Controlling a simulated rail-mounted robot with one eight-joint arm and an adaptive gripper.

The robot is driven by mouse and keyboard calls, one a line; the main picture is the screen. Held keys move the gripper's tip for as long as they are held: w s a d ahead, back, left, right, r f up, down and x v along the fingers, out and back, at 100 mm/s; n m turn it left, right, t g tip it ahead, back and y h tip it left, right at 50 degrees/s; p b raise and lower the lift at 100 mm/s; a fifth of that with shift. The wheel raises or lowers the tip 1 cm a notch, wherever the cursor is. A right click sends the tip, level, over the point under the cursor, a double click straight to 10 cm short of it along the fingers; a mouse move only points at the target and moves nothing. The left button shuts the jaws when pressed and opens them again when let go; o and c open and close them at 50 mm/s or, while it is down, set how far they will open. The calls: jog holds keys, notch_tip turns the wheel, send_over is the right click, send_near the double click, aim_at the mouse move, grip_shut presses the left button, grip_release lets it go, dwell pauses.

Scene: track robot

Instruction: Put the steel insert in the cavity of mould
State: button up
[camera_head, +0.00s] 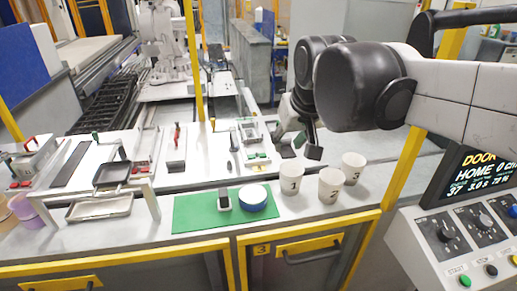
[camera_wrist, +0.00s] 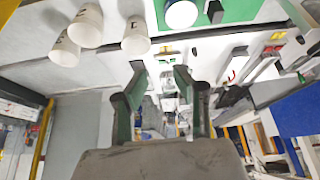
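My gripper (camera_head: 301,143) hangs above the bench behind the paper cups in the head view. In the wrist view my gripper (camera_wrist: 160,74) has its two dark green-edged fingers apart, with nothing held between them. A pale framed fixture (camera_head: 251,132) with small green parts stands left of the gripper in the head view; it may be the mould, but its cavity is too small to make out. I cannot pick out the steel insert for certain in either view.
Several numbered white cups (camera_head: 327,184) stand below the gripper. Left of them, a green mat (camera_head: 190,213) holds a blue-and-white round tin (camera_head: 253,197) and a small grey device (camera_head: 224,201). A tray stand (camera_head: 143,187) is at left, a control panel (camera_head: 447,232) at right.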

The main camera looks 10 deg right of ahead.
jog(key=s+f+t, duration=0.1)
jog(key=s+f, duration=0.8)
jog(key=s, duration=0.3)
jog(key=shift+s, duration=0.25)
notch_tip(320, 180, down, 9)
jog(key=b, duration=0.9)
jog(key=shift+r, duration=0.1)
